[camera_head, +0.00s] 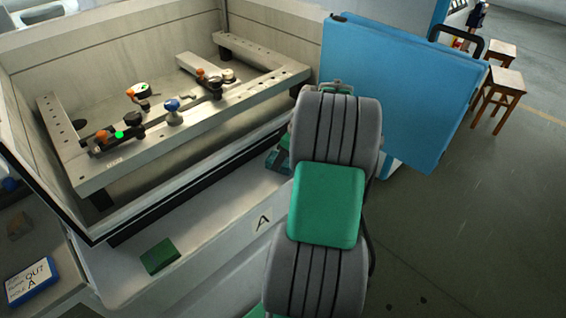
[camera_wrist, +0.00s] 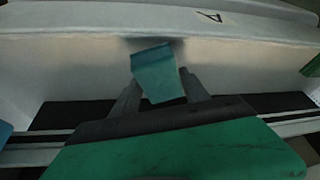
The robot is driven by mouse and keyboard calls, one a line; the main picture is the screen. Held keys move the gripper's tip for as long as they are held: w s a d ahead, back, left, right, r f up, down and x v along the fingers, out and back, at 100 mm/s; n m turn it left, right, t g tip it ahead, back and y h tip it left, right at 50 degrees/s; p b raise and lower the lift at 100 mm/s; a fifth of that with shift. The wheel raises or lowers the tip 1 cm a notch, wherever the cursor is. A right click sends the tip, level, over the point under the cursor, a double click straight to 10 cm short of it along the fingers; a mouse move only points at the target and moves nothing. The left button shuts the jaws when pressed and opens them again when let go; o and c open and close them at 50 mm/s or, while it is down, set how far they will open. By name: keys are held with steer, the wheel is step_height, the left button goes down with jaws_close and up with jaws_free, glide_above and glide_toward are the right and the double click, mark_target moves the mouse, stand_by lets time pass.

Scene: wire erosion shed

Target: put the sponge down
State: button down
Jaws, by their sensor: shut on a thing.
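The sponge (camera_wrist: 155,72), a blue-green block, is between the fingers of my gripper (camera_wrist: 160,88) in the wrist view. My gripper is shut on it, and it looks slightly tilted. It is in front of a pale surface with a dark shadow close behind its top edge. I cannot tell whether it touches that surface. In the head view my arm hides most of the gripper. A small teal part (camera_head: 279,160) shows left of the arm, and I cannot tell whether it is the sponge or my gripper.
A pale ledge (camera_head: 205,240) marked A runs along the machine's front, with a dark green block (camera_head: 160,256) on it. Above is the machine's tank with a clamping frame (camera_head: 215,97). A blue panel (camera_head: 395,95) stands right of the tank. Stools (camera_head: 502,82) stand on the floor beyond.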

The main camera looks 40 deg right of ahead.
steer(key=shift+f, duration=1.2)
steer(key=c, duration=0.6)
jaws_free()
steer(key=shift+o, duration=0.2)
